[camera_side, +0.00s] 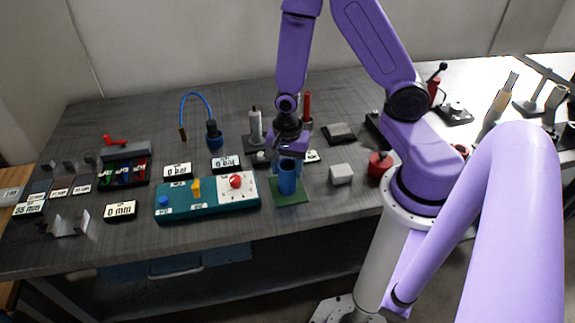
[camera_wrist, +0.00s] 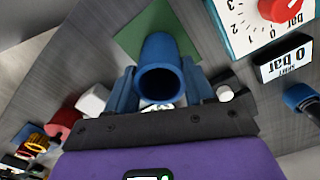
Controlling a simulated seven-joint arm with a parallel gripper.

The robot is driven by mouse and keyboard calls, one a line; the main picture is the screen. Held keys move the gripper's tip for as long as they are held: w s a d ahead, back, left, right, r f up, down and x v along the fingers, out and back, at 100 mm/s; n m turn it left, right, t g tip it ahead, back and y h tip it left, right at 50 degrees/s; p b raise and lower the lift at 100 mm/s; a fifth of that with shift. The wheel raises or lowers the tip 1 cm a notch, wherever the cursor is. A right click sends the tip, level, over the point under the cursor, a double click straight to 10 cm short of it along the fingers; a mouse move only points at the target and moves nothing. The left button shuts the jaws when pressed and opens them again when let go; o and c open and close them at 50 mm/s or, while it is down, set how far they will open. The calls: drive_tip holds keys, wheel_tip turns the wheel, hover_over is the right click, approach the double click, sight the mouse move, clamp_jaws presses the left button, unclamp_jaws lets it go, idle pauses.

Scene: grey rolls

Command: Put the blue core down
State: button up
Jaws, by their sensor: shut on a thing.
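The blue core (camera_side: 287,180) is a hollow blue cylinder, held upright over a green square mat (camera_side: 290,198) near the front of the bench. My gripper (camera_side: 288,164) is above it and shut on its upper part. In the wrist view the core (camera_wrist: 161,70) shows its open dark end, between the two blue fingers of my gripper (camera_wrist: 162,88). The green mat (camera_wrist: 140,38) lies behind the core there. I cannot tell whether the core's lower end touches the mat.
A teal panel (camera_side: 180,208) with a red knob and dial stands just left of the mat. A pale grey block (camera_side: 341,174) and a red item (camera_side: 379,164) stand to the right. A blue hose with a fitting (camera_side: 213,132) is behind left. Bare bench lies before the block.

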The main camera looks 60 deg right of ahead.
drive_tip(key=o, duration=1)
drive_tip(key=shift+o, duration=0.2)
wheel_tip(320, 180, up, 11)
drive_tip(key=s+a+r+n, duration=0.2)
drive_tip(key=s+n, duration=0.5)
drive_tip(key=n, duration=0.6)
drive_tip(key=s+a+r+n, duration=0.3)
drive_tip(key=s+r+n, duration=0.2)
drive_tip(key=n, duration=0.8)
drive_tip(key=shift+s+a+r+n, duration=0.2)
drive_tip(key=shift+s+a+n, duration=0.2)
drive_tip(key=shift+s, duration=1.2)
